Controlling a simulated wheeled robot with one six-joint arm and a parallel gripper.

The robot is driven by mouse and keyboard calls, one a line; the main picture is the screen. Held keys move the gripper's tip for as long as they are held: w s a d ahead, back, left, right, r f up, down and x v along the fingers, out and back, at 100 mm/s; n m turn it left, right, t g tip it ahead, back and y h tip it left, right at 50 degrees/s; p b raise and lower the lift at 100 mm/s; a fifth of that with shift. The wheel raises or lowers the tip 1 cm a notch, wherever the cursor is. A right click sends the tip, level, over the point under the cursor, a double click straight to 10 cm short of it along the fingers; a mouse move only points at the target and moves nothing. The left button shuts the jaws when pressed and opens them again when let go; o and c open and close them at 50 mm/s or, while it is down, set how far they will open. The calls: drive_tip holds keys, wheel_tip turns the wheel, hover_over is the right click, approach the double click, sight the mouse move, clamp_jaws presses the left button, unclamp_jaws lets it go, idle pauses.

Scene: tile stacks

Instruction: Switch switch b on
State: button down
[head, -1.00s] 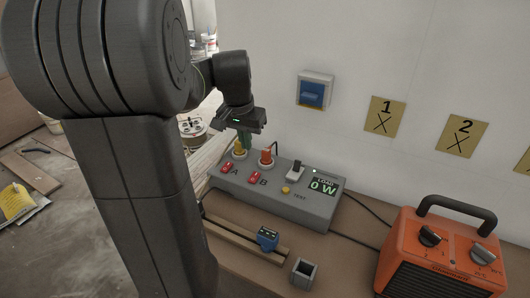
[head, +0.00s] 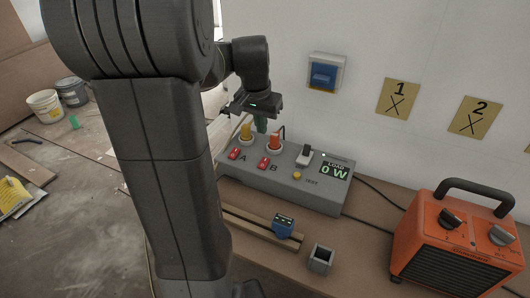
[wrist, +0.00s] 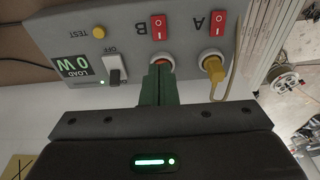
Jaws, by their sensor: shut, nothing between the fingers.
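Switch B (head: 264,162) is a red rocker on the sloped face of a grey panel box (head: 325,201), in front of an orange plug (head: 275,141). The wrist view shows switch B (wrist: 159,27) upside down with I and O marks; I cannot tell which side is pressed. My gripper (head: 261,126) has green fingers, shut and empty, above and behind the panel's plugs. In the wrist view the fingers (wrist: 160,70) point at the plug by B and partly hide it. They look apart from the switch. The load display (head: 334,171) reads 0 W.
Red switch A (head: 234,154) and a yellow plug (head: 246,132) sit left of B. A white OFF lever switch (head: 305,156) and yellow test button (head: 297,174) are to the right.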

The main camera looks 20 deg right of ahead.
sight(266, 159)
drive_tip(key=f, duration=0.4)
drive_tip(key=w+d+f, duration=0.1)
drive_tip(key=f, duration=0.6)
drive_tip(key=shift+w+d+f, duration=0.25)
drive_tip(key=shift+d+f, duration=0.1)
